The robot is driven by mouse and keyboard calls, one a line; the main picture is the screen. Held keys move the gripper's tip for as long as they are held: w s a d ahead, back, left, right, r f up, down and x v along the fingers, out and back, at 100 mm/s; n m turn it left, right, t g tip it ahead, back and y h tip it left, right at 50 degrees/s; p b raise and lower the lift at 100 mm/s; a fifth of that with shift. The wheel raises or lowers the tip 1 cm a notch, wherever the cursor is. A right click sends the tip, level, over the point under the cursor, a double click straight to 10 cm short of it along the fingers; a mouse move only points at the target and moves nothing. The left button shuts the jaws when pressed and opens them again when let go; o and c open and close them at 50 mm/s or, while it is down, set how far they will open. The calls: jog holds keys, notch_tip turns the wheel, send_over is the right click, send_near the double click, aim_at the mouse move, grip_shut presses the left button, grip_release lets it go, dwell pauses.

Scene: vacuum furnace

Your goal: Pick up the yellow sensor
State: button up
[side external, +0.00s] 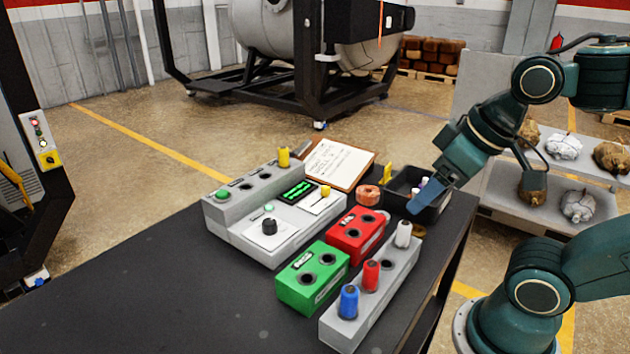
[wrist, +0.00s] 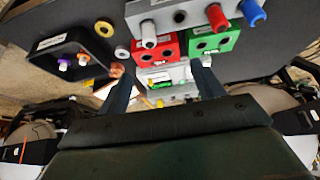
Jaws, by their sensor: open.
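My gripper (side external: 418,206) is open and empty, pointing down near the black tray (side external: 440,216), well to the right of the yellow sensor. In the wrist view its two blue fingers (wrist: 160,72) are spread apart with nothing held between them.
A grey holder (side external: 385,290) bears white, red and blue sensors. Red (side external: 352,228) and green (side external: 305,268) blocks stand beside it. A clipboard (side external: 342,163) lies behind the control box. The table's left part (side external: 130,285) is clear.

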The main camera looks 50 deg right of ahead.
jog(key=c, duration=0.3)
jog(key=w+d+r+n+g, duration=0.1)
jog(key=w+r+n, duration=0.4)
jog(key=w, duration=0.4)
jog(key=w+d+r+n+g, duration=0.1)
jog(key=w+r+n+g, duration=0.1)
jog(key=w+r+n, duration=0.45)
jog(key=shift+w+d+f+n+g, duration=0.45)
jog(key=shift+w+d+f+n, duration=0.8)
jog(key=shift+w, duration=2.15)
jog(key=shift+w+d+f+n+g, duration=0.5)
jog(key=shift+w+n, duration=1.4)
jog(key=shift+w, duration=1.55)
jog(key=shift+w+d+f+n+g, duration=0.35)
jog(key=shift+w+d+f+n, duration=0.95)
jog(key=shift+w, duration=2.1)
jog(key=shift+a+r+n, duration=0.25)
jog(key=shift+a+n, duration=0.05)
jog(key=shift+a, duration=0.15)
